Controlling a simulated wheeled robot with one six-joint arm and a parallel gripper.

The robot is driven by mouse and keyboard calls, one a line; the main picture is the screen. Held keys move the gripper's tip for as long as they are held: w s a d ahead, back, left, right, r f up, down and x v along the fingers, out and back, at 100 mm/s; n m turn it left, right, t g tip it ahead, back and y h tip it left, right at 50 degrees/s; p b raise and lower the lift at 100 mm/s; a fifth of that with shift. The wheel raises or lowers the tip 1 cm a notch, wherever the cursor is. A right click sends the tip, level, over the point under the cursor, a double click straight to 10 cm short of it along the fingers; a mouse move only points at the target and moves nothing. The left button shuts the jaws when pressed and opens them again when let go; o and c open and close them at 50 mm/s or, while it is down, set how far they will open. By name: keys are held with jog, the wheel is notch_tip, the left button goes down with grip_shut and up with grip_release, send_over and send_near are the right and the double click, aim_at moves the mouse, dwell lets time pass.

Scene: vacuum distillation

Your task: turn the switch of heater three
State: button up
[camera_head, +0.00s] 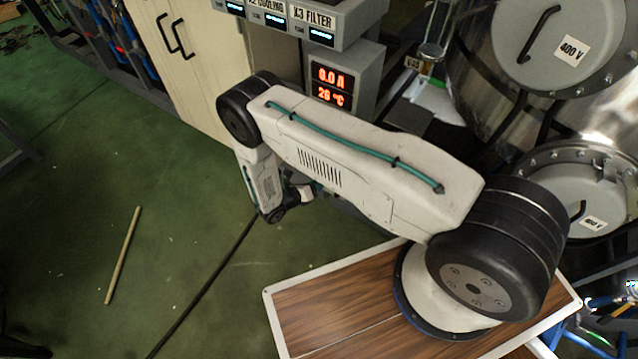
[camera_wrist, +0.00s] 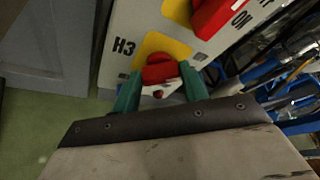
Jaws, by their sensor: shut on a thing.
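In the wrist view, the heater three switch (camera_wrist: 160,70) is a red knob on a yellow plate (camera_wrist: 165,44), beside the label H3 (camera_wrist: 124,46) on a pale panel. My gripper (camera_wrist: 160,84) has its two green fingers on either side of the red knob, shut on it. The lower part of the knob lies between the fingers, and the exact contact is partly hidden. In the head view, my arm reaches down and left, and its wrist end (camera_head: 300,190) is small and partly hidden; the switch does not show there.
Another red switch (camera_wrist: 215,14) with an ON mark sits above right on the panel. Blue and dark pipes or cables (camera_wrist: 285,90) lie to the right. In the head view, a display box (camera_head: 335,85) reads 0.0 A and 26 °C.

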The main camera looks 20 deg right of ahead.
jog(key=shift+w+a+f+n+g+h, duration=0.1)
jog(key=shift+f+n+g+h, duration=0.1)
jog(key=shift+n+h, duration=0.75)
jog(key=shift+f+n+g+h, duration=0.2)
jog(key=shift+n+h, duration=0.2)
jog(key=shift+n, duration=1.2)
jog(key=shift+w+a+f+n+g+h, duration=0.1)
jog(key=shift+f+n+g+h, duration=0.1)
jog(key=shift+n+h, duration=0.75)
jog(key=shift+n+y, duration=0.3)
jog(key=shift+n, duration=0.1)
jog(key=o, duration=1)
jog(key=v, duration=0.7)
jog(key=shift+s+a, duration=0.15)
jog(key=shift+a, duration=0.15)
